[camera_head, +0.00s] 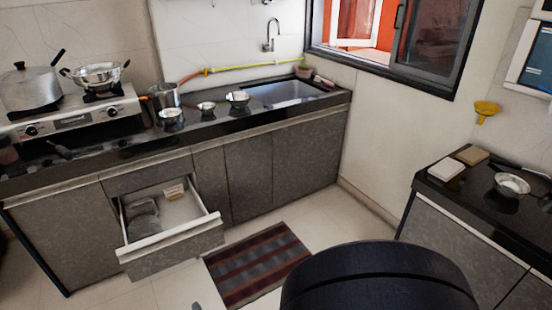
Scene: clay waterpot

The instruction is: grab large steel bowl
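Several steel bowls are in view, and I cannot tell for certain which one is the large steel bowl. A wide two-handled steel bowl or pan (97,76) sits on the right burner of the stove. On the counter to the right of the stove stand a steel bowl (171,117), a smaller bowl (206,109) and another bowl (238,99) near the sink. A further steel bowl (513,185) sits on the separate counter at the right. My gripper is not in view; only a dark rounded part of my own body shows at the bottom.
A drawer (170,228) stands open below the left counter and juts into the floor space. A lidded pot (28,86) sits on the stove (70,116). A steel pot (164,95) stands beside it. A striped mat (257,265) lies on the floor.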

